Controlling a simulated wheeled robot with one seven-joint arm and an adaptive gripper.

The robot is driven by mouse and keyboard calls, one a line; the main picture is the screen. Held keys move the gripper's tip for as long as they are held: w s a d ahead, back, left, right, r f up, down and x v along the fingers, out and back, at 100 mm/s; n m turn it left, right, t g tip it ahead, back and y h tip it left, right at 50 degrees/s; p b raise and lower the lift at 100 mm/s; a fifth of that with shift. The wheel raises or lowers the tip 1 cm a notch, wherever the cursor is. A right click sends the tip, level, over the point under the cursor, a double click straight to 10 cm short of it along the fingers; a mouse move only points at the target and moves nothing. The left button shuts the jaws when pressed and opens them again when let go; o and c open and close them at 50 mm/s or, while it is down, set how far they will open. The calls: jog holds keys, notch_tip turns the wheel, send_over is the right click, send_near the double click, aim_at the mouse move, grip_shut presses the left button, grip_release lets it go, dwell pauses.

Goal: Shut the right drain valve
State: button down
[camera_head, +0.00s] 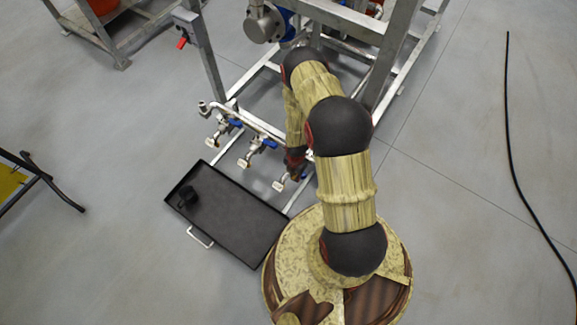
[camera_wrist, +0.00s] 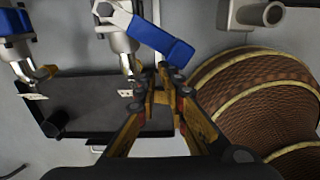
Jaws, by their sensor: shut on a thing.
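Three drain valves with blue lever handles hang from a pipe in the head view. The right drain valve (camera_head: 281,184) is the one nearest my arm's base, partly hidden by my arm. In the wrist view its blue handle (camera_wrist: 152,38) slants down to the right from the metal valve body (camera_wrist: 119,14), at an angle to the downward outlet. My gripper (camera_wrist: 168,76) has its fingertips close together at the free end of this handle, shut on it. My gripper also shows in the head view (camera_head: 295,168), small and mostly hidden behind my arm.
The middle valve (camera_head: 257,150) and left valve (camera_head: 222,128) are to the left. A black tray (camera_head: 235,220) with a dark cup (camera_head: 187,196) lies on the floor below. Metal frame legs (camera_head: 208,60) stand behind.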

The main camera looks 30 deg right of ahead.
aim_at(303, 175)
jog(key=shift+s+d+b, duration=0.15)
jog(key=shift+s+d, duration=0.1)
jog(key=shift+d, duration=0.25)
jog(key=shift+s+d+b, duration=0.15)
jog(key=shift+s+d, duration=0.1)
jog(key=shift+d, duration=0.35)
jog(key=shift+s+d, duration=0.25)
jog(key=shift+d, duration=0.6)
jog(key=shift+a, duration=0.1)
